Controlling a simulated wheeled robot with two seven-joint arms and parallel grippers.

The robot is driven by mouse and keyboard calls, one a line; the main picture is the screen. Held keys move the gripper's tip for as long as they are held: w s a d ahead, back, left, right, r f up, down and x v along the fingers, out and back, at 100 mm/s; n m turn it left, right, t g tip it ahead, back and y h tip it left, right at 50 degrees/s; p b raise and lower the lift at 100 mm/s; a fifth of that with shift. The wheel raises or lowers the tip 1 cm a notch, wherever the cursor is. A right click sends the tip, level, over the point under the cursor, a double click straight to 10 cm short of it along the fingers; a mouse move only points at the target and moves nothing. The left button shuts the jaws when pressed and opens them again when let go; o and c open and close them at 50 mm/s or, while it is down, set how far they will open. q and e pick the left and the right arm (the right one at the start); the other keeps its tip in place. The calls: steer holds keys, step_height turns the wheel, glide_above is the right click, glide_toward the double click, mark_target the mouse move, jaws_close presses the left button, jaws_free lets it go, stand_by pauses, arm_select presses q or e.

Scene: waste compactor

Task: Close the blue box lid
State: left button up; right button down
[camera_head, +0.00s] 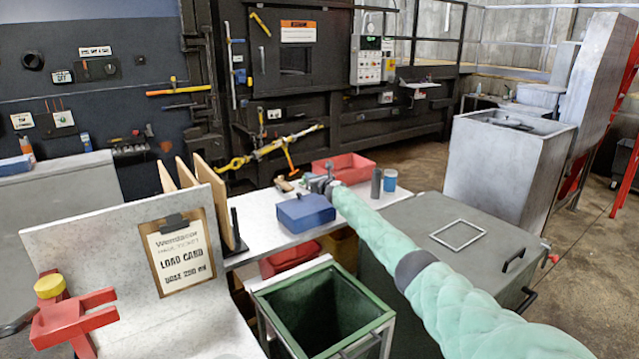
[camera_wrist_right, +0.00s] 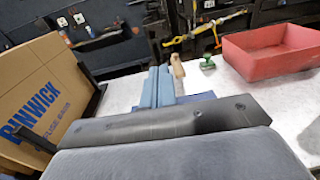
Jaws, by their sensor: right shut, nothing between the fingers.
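The blue box (camera_head: 306,214) sits on the white table near the middle of the head view. Its lid looks down over the top, though I cannot tell whether it is fully shut. My right gripper (camera_head: 312,181) is just behind the box's upper right edge, and I cannot tell whether it touches the lid. In the right wrist view the right gripper's fingers (camera_wrist_right: 158,84) are together and empty. A small strip of blue (camera_wrist_right: 197,98) shows beyond the dark gripper bar; most of the box is hidden there.
A red tray (camera_head: 343,168) stands behind the gripper on the table, with a grey canister (camera_head: 376,182) and a blue cup (camera_head: 390,180) to the right. Upright brown boards (camera_head: 213,200) stand left of the box. An open green bin (camera_head: 325,310) is in front.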

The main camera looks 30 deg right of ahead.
arm_select(q)
steer(key=shift+s, duration=0.3)
arm_select(e)
steer(key=s, duration=0.4)
steer(key=shift+s+d+r, duration=0.2)
steer(key=shift+s, duration=0.05)
stand_by(0.3)
arm_select(q)
steer(key=shift+f, duration=0.1)
arm_select(e)
steer(key=shift+s+f+t, duration=0.1)
steer(key=shift+s+t, duration=0.4)
steer(key=shift+s, duration=0.1)
steer(key=shift+s+d, duration=0.1)
steer(key=shift+s, duration=0.15)
